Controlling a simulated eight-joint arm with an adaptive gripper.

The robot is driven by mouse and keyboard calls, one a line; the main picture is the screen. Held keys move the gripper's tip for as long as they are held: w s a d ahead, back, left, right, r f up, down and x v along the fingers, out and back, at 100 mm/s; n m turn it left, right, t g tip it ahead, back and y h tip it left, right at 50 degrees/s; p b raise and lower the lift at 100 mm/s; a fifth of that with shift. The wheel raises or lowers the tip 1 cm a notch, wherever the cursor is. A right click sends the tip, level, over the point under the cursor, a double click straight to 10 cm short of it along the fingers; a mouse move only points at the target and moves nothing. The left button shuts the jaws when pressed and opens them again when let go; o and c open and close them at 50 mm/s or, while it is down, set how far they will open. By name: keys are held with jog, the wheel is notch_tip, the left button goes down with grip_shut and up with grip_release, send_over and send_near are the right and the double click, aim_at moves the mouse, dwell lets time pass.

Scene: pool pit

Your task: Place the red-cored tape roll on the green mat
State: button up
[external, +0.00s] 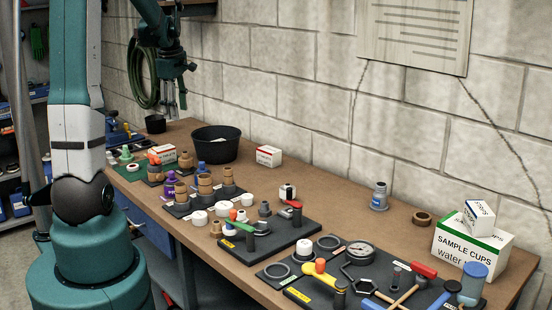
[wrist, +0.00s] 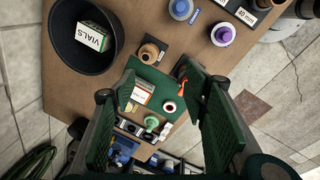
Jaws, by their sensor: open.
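A white tape roll with a red core (wrist: 169,106) lies flat on the green mat (wrist: 164,86) in the wrist view, near its lower right part. In the external view the roll (external: 133,167) shows as a small white ring at the far left end of the bench, on the green mat (external: 127,175). My gripper (external: 176,106) hangs above the bench's far end. In the wrist view its two dark green fingers (wrist: 158,82) are wide apart with nothing between them; the roll is below and apart from them.
A white-and-red box (wrist: 143,92) and a green piece (wrist: 151,122) are near the roll. A black bin (wrist: 83,38) holding a vials box stands beside the mat. A brown pot (wrist: 150,52) is close by. Several small parts fill the nearer bench; the block wall runs behind.

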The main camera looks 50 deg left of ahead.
jog(key=d+r+m+t, duration=0.1)
jog(key=d+r+m, duration=0.25)
jog(key=d, duration=0.55)
jog(key=d+r+m+t, duration=0.15)
jog(key=d+m, duration=0.25)
jog(key=d, duration=0.5)
jog(key=d+r+m, duration=0.3)
jog(key=d, duration=0.6)
jog(key=s+d+m+t, duration=0.1)
jog(key=s+d+m, duration=0.3)
jog(key=d, duration=0.3)
jog(key=s+d+f+m+t+h, duration=0.1)
jog(key=s+d+m, duration=0.3)
jog(key=d, duration=0.4)
jog(key=s+d+m+t, duration=0.1)
jog(key=s+d+m, duration=0.3)
jog(key=d, duration=0.3)
jog(key=shift+s+d+f+m, duration=0.15)
jog(key=shift+f+m, duration=0.2)
jog(key=shift+m, duration=0.1)
